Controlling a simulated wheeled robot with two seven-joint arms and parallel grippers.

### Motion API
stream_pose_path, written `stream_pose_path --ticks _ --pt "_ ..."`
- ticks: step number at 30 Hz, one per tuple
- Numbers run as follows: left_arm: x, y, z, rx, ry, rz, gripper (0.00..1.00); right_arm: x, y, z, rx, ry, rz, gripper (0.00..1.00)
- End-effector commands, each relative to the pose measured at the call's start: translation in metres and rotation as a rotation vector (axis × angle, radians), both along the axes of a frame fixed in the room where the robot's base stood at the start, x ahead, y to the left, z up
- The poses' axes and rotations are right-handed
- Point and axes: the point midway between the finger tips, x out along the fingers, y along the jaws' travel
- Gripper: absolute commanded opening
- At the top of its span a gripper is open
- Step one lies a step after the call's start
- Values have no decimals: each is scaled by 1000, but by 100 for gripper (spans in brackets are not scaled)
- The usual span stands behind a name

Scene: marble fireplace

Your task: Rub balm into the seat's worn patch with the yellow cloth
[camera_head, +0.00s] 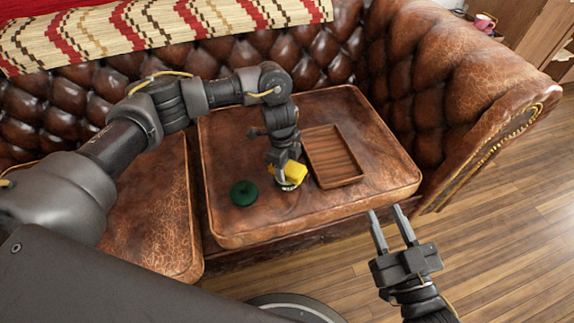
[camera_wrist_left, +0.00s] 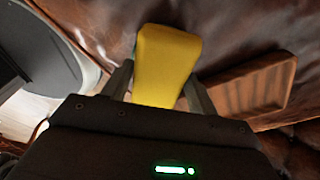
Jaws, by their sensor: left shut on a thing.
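My left gripper (camera_head: 283,176) is shut on the yellow cloth (camera_head: 294,171), low over the right seat cushion (camera_head: 240,140). The cloth also shows between the fingers in the left wrist view (camera_wrist_left: 165,62). A small pale-rimmed round thing (camera_head: 287,187), probably the balm tin, sits directly below the cloth and is mostly hidden; I cannot tell whether they touch. A dark green round disc (camera_head: 244,193), perhaps a lid, lies on the cushion to the left. I cannot clearly pick out the worn patch on the mottled leather. My right gripper (camera_head: 384,209) is open and empty, beyond the cushion's front edge.
A shallow wooden tray (camera_head: 333,156) lies on the cushion right of the cloth; it also shows in the left wrist view (camera_wrist_left: 250,85). The tufted sofa back and armrest (camera_head: 470,85) bound the seat.

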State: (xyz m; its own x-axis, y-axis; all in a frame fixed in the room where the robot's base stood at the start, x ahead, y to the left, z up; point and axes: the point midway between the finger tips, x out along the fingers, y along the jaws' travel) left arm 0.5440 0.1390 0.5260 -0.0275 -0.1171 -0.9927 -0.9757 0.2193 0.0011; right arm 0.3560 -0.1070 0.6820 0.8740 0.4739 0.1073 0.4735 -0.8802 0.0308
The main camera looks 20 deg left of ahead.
Motion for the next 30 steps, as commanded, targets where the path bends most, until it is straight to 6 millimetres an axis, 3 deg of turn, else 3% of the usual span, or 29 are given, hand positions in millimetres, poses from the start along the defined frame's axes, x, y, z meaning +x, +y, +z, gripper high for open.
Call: stream_pose_path --ticks 30 --pt "0 0 -9 0 0 0 40 0 0 -4 0 1 0 36"
